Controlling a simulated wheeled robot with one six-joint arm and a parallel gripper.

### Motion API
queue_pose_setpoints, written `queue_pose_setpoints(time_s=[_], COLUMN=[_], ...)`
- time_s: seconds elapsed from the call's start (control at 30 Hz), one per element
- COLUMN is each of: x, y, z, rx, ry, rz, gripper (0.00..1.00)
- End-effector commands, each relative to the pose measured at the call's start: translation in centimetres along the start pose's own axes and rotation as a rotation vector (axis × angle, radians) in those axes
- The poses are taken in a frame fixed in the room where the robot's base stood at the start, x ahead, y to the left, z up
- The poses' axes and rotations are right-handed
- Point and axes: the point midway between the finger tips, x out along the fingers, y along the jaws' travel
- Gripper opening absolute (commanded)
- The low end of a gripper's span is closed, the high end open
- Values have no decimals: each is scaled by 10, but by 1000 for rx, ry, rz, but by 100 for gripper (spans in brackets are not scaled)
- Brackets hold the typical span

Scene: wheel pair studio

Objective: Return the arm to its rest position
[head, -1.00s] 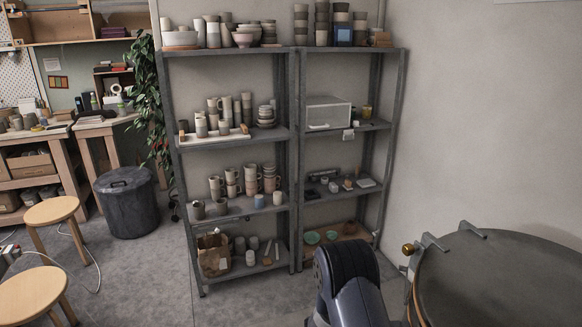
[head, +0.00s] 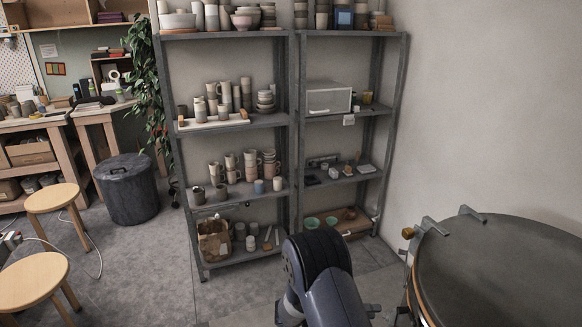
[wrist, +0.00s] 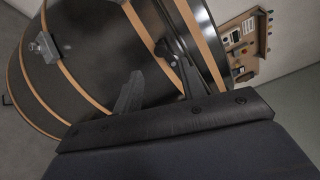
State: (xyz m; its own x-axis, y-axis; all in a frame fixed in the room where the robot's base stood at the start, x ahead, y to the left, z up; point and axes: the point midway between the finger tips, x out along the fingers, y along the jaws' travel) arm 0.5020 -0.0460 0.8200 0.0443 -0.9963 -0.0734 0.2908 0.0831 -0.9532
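My arm (head: 322,275), a dark blue-grey link with a black rounded joint, rises from the bottom edge of the head view, right of centre. In the wrist view my gripper (wrist: 152,66) shows two dark fingers with a gap between them and nothing held. Beyond the fingers is a large dark round drum-like body (wrist: 95,50) with tan bands. I cannot tell how far the fingers are from it. In the head view the gripper is mostly hidden behind my arm.
A round dark-topped kiln-like vessel (head: 500,270) with metal clamps stands close on the right. Grey shelves (head: 296,120) with pottery stand ahead. Two wooden stools (head: 30,278) and a black bin (head: 128,190) are left. Grey floor (head: 150,275) is clear between stools and arm.

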Motion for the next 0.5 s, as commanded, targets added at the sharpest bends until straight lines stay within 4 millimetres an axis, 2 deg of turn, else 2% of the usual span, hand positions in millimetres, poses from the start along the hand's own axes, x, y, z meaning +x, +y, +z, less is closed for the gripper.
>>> queue_pose_setpoints(time_s=[0.1, 0.37, 0.5], x=[26, 78, 76], y=[-2, -2, -4], z=[0, 0, 1], rx=[0, 0, 116], ry=[4, 4, -10], rz=[-2, -1, 2], gripper=[39, 39, 39])
